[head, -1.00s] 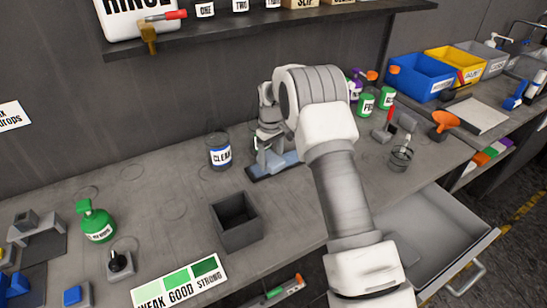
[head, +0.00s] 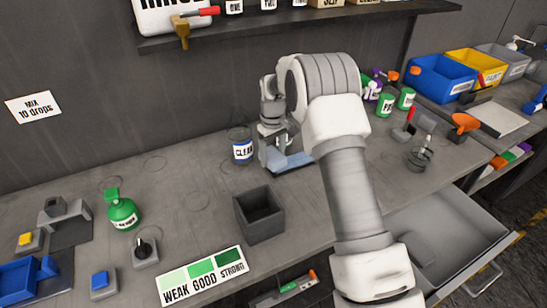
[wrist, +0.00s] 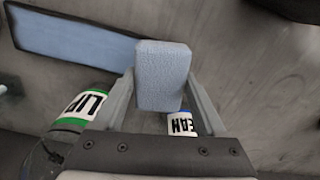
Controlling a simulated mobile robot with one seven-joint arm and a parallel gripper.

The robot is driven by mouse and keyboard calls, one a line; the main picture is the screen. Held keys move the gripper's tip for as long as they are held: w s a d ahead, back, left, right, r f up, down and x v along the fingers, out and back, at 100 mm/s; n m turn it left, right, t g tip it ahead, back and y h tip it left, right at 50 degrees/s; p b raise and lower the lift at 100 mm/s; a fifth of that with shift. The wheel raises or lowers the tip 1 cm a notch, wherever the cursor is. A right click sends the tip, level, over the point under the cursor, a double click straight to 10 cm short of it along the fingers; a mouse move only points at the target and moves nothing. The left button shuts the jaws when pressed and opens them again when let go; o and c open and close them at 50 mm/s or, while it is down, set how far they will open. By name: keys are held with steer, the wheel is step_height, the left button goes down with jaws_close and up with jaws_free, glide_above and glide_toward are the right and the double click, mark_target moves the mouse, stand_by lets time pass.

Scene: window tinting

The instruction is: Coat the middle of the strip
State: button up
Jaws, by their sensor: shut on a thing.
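My gripper (wrist: 162,95) is shut on a light blue block-shaped pad (wrist: 162,72), gripped between its two fingers in the wrist view. In the head view the strip (head: 293,164) lies on the bench beneath and beside my gripper (head: 276,160), partly hidden by my arm. I cannot tell the height of the pad over the strip, and the pad itself is hidden in the head view.
A clear jar (head: 242,148) with a blue-edged label stands left of my gripper. A dark open box (head: 260,215) stands nearer the front. A green bottle (head: 122,212) and a strength chart (head: 202,277) are at the left. An open drawer (head: 440,235) juts out at the right.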

steer(key=shift+r+p, duration=1.3)
steer(key=shift+r, duration=1.4)
